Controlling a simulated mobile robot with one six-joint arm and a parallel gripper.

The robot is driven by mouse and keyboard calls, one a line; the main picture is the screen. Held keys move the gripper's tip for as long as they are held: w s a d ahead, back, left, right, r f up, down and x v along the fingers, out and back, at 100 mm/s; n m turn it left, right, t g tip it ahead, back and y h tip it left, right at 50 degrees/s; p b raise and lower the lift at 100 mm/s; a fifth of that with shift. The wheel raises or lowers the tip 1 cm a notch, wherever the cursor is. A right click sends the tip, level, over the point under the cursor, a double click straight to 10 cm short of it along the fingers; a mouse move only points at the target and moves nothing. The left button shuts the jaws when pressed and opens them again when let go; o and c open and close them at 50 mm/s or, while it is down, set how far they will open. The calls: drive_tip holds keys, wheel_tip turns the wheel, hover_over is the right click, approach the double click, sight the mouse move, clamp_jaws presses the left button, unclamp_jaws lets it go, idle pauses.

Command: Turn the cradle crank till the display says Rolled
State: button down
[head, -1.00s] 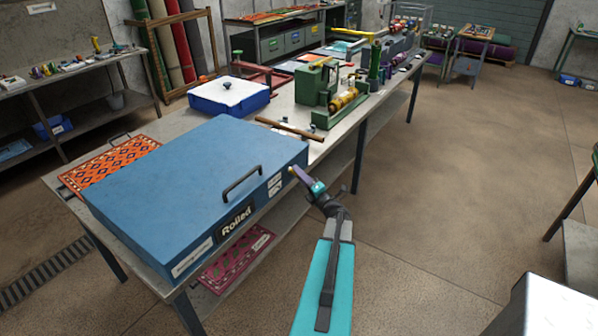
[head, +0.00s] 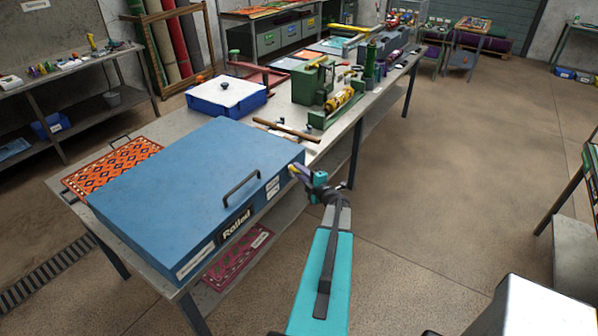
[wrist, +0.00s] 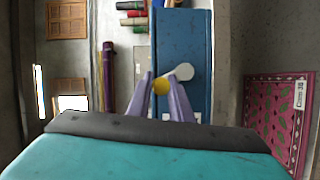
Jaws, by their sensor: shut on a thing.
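The blue cradle box (head: 180,175) lies on the near end of the workbench. The dark display (head: 236,222) on its front side reads "Rolled". My gripper (head: 299,171) is at the box's right end in the head view, its purple fingers pointing at it. In the wrist view the two fingers (wrist: 160,88) are shut on the yellow crank knob (wrist: 160,86), with the pale round part of the crank (wrist: 182,71) beside it against the blue box (wrist: 172,35). The crank is mostly hidden by the gripper in the head view.
A black handle (head: 241,188) stands on the box lid. An orange patterned rug (head: 95,172) sticks out behind the box, and a pink one (head: 237,256) lies on the shelf below.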

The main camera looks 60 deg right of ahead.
drive_tip(key=shift+w, duration=0.1)
drive_tip(key=c, duration=1.9)
unclamp_jaws()
drive_tip(key=b+v, duration=0.5)
drive_tip(key=v, duration=0.8)
drive_tip(key=shift+s, duration=0.45)
drive_tip(key=shift+a, duration=0.1)
